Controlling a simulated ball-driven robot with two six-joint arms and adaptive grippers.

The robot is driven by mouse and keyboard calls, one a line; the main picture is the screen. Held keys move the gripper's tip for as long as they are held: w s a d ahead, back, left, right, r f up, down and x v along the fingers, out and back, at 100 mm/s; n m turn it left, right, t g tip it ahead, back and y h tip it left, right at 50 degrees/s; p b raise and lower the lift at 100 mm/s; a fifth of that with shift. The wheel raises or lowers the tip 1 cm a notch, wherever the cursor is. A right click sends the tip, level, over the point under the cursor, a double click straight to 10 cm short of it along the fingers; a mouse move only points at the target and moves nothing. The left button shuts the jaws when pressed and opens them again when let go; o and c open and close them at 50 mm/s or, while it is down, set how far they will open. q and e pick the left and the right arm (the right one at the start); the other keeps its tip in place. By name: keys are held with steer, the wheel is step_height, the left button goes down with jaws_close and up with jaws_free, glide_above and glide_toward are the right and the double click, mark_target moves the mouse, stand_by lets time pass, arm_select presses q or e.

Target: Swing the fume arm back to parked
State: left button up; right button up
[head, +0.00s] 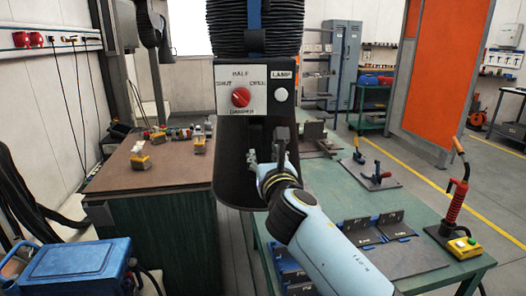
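The fume arm's black hood (236,150) hangs close in front of me in the middle of the head view, under a thick black ribbed hose (228,28). My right gripper (268,150) is at the lower right front of the hood, on a light blue arm from the lower right. Its fingers are small and dark against the hood, so I cannot tell whether they hold anything. My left gripper is not in view.
A brown-topped bench (150,172) with small clamps stands behind to the left. A green table (430,215) with fixture plates, a red-handled tool (457,200) and a yellow button box (462,245) is at right. A blue machine (80,265) is at lower left. An orange screen (440,60) stands behind.

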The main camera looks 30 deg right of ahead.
steer(key=v, duration=0.9)
steer(key=shift+s+p, duration=0.3)
steer(key=shift+p, duration=0.05)
stand_by(0.4)
